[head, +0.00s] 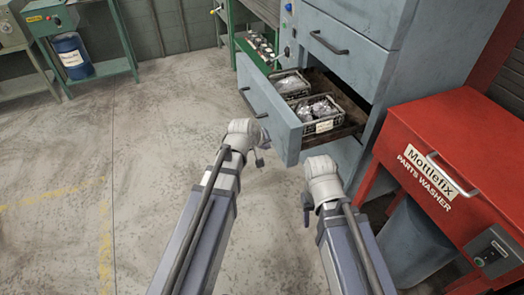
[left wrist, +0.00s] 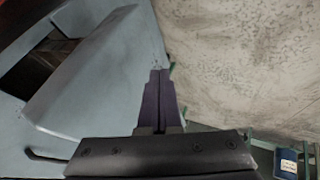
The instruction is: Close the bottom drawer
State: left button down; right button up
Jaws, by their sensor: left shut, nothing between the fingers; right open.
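The bottom drawer (head: 268,112) of a blue-grey cabinet is pulled out in the head view, its front facing left with a dark bar handle (head: 252,102). Two crates (head: 318,115) of bagged parts sit inside it. My left gripper (head: 262,157) is shut and empty, low beside the drawer front's near lower part. In the left wrist view its dark fingers (left wrist: 159,90) lie at the edge of a blue-grey panel (left wrist: 105,70); I cannot tell whether they touch. My right gripper (head: 306,214) is open and empty, below the drawer's near end.
The drawer above, with its handle (head: 328,43), is shut. A red parts washer (head: 440,120) stands close on the right, with a grey bin (head: 412,245) under it. A green bench (head: 95,72) and blue drum (head: 72,57) are far left. The floor between is clear.

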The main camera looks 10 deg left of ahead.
aim_at(280, 145)
pick_arm(q)
jog(key=shift+w+d+p, duration=0.2)
jog(key=shift+w+d, duration=0.4)
jog(key=shift+d, duration=0.25)
jog(key=shift+w+d+p, duration=0.2)
jog(key=shift+w+d, duration=0.35)
jog(key=shift+d, duration=0.3)
